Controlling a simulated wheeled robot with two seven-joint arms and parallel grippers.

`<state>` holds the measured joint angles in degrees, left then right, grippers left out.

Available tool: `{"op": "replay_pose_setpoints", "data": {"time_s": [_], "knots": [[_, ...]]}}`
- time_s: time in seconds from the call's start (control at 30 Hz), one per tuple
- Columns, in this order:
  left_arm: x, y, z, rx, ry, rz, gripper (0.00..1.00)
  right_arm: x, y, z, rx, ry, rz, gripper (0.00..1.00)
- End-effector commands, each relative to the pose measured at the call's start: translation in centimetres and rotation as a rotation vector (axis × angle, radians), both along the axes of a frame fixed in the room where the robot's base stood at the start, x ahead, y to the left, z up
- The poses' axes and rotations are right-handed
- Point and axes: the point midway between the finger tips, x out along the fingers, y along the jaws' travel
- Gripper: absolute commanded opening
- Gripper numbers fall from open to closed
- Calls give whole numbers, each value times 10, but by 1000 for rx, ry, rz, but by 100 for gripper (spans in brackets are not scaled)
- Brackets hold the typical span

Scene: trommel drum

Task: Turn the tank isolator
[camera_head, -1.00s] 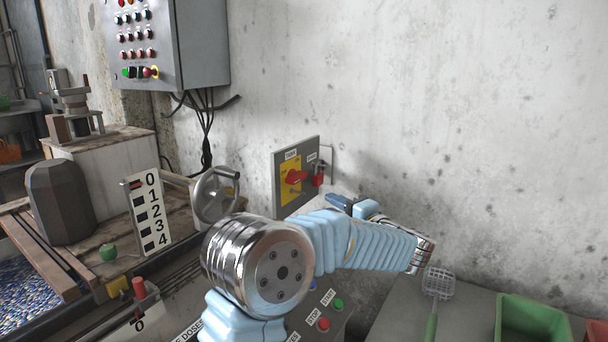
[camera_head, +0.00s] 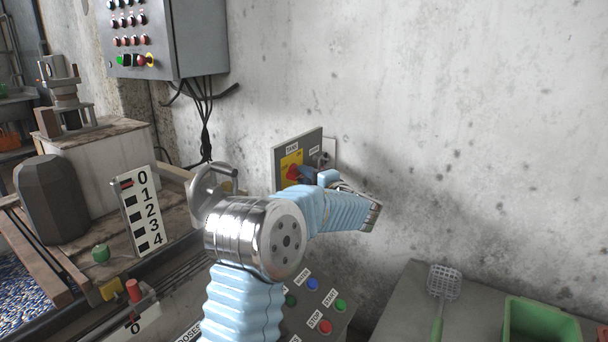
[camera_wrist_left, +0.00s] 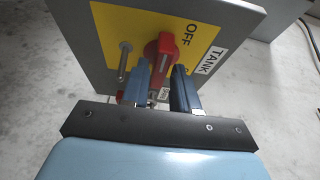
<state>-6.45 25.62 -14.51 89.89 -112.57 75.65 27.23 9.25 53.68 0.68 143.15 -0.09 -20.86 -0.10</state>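The tank isolator is a grey box (camera_wrist_left: 84,35) on the wall with a yellow plate and a red rotary handle (camera_wrist_left: 166,48). Labels TANK and OFF are legible in the left wrist view. The box (camera_head: 281,160) and part of the red handle (camera_head: 292,172) show in the head view. My left gripper (camera_wrist_left: 160,70) is open, its two blue-grey fingers at either side of the handle's lower part. I cannot tell whether they touch it. In the head view the left gripper (camera_head: 308,175) covers part of the plate. My right gripper is not in view.
A grey control cabinet (camera_head: 190,40) with cables hangs at upper left. A handwheel (camera_head: 205,185) stands left of the isolator. A button panel (camera_head: 325,308) lies below my arm. A wire strainer (camera_head: 444,283) and green tray (camera_head: 545,322) are at lower right.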

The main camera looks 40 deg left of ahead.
Motion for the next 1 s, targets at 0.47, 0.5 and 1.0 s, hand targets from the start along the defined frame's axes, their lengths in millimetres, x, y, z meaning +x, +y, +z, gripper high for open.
{"op": "replay_pose_setpoints", "data": {"time_s": [0.47, 0.5, 1.0], "knots": [[3, 10, 0, 1, 0, 0, 20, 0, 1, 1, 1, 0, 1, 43], [3, 10, 0, 1, 0, 0, 13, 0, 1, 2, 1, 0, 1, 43], [3, 10, 3, -6, 51, -1, 0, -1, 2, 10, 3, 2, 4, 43]]}}
